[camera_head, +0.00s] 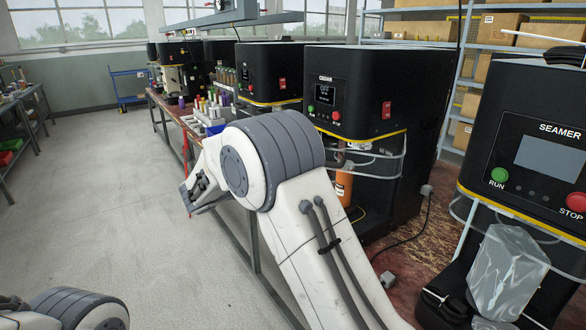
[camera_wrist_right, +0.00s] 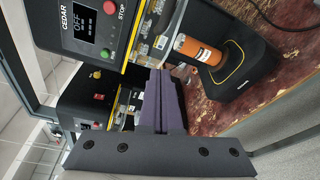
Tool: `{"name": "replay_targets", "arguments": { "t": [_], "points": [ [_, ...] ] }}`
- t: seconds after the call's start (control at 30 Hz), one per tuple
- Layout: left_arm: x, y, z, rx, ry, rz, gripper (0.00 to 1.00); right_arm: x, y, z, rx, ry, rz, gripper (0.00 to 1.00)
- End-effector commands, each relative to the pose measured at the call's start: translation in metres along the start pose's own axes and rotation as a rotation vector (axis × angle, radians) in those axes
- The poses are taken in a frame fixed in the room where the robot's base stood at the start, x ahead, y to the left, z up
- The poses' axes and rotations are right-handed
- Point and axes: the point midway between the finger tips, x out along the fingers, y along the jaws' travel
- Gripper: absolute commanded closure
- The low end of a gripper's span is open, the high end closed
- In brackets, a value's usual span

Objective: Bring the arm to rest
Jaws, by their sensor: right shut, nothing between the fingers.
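My right arm reaches up across the middle of the head view, its elbow raised in front of the machine row. The right gripper (camera_head: 199,194) is at the arm's far end, over the grey floor to the left of the bench, partly hidden behind the arm. In the right wrist view the right gripper (camera_wrist_right: 160,101) has its fingers together with nothing between them. Part of my left arm shows at the bottom left corner of the head view; its gripper is out of view.
The CEDAR machine (camera_head: 359,91) stands behind the arm, its display reading OFF. An orange can (camera_wrist_right: 200,52) stands at it. The SEAMER machine (camera_head: 535,130) is at the right, with a clear plastic bag (camera_head: 508,272) below its panel. The floor (camera_head: 110,190) at the left is clear.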

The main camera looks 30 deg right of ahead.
Motion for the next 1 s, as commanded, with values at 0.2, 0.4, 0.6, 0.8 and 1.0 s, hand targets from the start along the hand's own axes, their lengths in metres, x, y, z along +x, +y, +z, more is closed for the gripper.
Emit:
{"name": "replay_targets", "arguments": {
  "t": [0.2,0.4,0.6,0.8,1.0],
  "points": [
    [0.007,-0.001,0.0,0.0,0.0,0.0,1.0,-0.034,-0.003,0.004,0.0,0.004,0.0,1.0],
    [0.008,-0.001,0.0,0.0,0.0,0.0,1.0,-0.04,-0.003,0.007,-0.001,0.0,0.0,1.0],
    [-0.001,0.0,0.0,0.0,-0.001,0.0,1.0,-0.059,-0.018,0.028,-0.019,0.034,-0.142,1.0],
    [-0.021,0.002,-0.001,0.0,0.0,0.0,1.0,-0.138,-0.082,0.091,-0.063,0.165,-0.58,1.0],
    [-0.04,0.003,-0.002,0.0,0.0,0.0,1.0,-0.242,-0.144,0.162,-0.052,0.328,-1.04,1.0]
  ]
}}
